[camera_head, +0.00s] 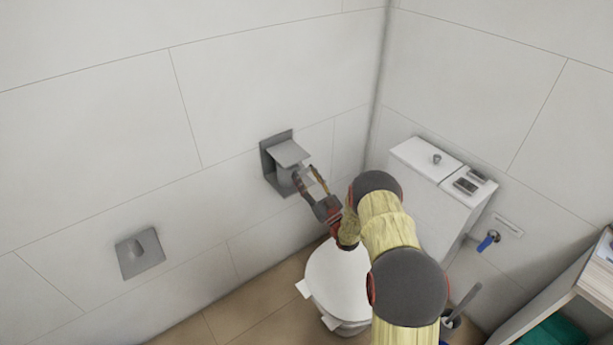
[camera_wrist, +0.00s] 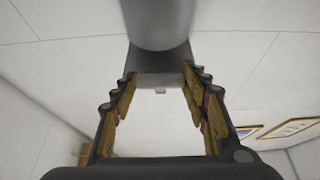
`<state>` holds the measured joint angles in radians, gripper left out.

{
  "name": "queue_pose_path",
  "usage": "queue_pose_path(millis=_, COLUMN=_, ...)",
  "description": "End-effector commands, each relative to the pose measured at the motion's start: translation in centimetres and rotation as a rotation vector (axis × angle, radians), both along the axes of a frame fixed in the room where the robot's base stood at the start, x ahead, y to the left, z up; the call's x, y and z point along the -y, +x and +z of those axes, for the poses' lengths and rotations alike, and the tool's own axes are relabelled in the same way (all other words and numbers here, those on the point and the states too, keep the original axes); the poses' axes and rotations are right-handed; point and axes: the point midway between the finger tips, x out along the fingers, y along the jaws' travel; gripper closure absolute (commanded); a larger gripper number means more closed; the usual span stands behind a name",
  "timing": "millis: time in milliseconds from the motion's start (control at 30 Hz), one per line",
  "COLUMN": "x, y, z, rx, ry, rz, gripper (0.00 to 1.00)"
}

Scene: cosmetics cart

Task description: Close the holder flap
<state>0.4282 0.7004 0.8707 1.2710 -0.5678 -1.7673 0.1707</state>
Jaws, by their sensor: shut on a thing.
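The grey metal holder has a square backplate (camera_head: 267,166) on the tiled wall. Its flap (camera_head: 289,152) sticks out from the upper part of the plate, sloping slightly down toward the front, and does not lie flat on it. My gripper (camera_head: 307,180) is just below and in front of the flap. In the wrist view my gripper (camera_wrist: 160,82) has one finger on each side of a grey piece, which looks like the flap (camera_wrist: 160,58), and is shut on it. A rounded grey part rises behind that piece. The exact contact is partly hidden in the head view.
A white toilet (camera_head: 335,280) stands below my arm, with its tank (camera_head: 428,195) in the corner at right. A second grey wall plate (camera_head: 140,254) is at lower left. A shelf (camera_head: 575,280) stands at far right.

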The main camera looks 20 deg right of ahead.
Motion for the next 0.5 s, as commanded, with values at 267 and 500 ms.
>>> queue_pose_path(millis=267, x=-0.23, y=-0.33, z=-1.76, rx=-0.029, ry=0.008, rz=-0.001, gripper=1.0)
queue_pose_path(millis=500, x=-0.24, y=-0.35, z=-1.7, rx=-0.028, ry=0.008, rz=0.0, gripper=0.48)
